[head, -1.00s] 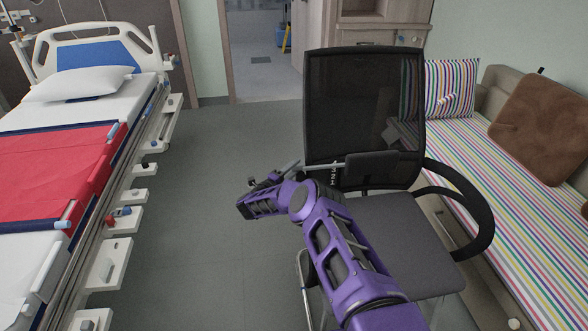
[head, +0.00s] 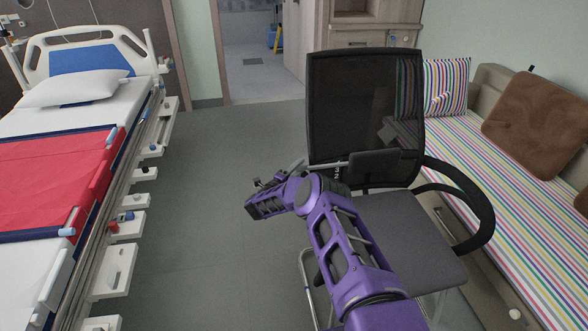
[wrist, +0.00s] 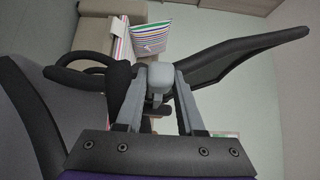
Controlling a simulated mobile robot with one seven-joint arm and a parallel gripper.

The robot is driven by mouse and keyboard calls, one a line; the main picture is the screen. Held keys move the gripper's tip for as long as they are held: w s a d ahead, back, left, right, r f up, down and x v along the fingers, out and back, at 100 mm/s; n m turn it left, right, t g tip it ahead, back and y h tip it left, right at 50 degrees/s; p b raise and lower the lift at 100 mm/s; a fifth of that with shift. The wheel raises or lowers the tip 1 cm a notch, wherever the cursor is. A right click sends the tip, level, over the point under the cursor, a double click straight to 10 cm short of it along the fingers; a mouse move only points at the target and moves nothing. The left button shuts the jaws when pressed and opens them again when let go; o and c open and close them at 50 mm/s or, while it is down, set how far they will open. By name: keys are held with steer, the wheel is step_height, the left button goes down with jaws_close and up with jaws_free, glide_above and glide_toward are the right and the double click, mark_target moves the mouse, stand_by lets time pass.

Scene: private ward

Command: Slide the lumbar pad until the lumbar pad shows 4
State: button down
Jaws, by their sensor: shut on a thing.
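The lumbar pad (head: 374,166) is a dark block on the lower front of the black mesh chair back (head: 365,100). A grey bar (head: 332,163) runs left from it past the chair back's edge. Small white scale digits (head: 337,174) show just below the bar, partly hidden by my purple arm; I cannot read the setting now. My gripper (head: 296,165) is at the bar's left end, largely hidden by my wrist in the head view. In the wrist view my gripper (wrist: 159,88) has both fingers around a rounded grey handle end (wrist: 157,76), shut on it.
The chair seat (head: 405,235) and armrest (head: 470,190) lie right of my arm. A striped sofa (head: 490,190) stands beyond the chair. A bed (head: 70,150) with side rails is on the left. Clear floor (head: 205,200) lies between bed and chair.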

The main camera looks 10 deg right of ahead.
steer(key=c, duration=0.5)
jaws_free()
steer(key=p+v, duration=0.2)
steer(key=v, duration=1.5)
steer(key=shift+s+a+r, duration=0.1)
steer(key=shift+s+a, duration=0.1)
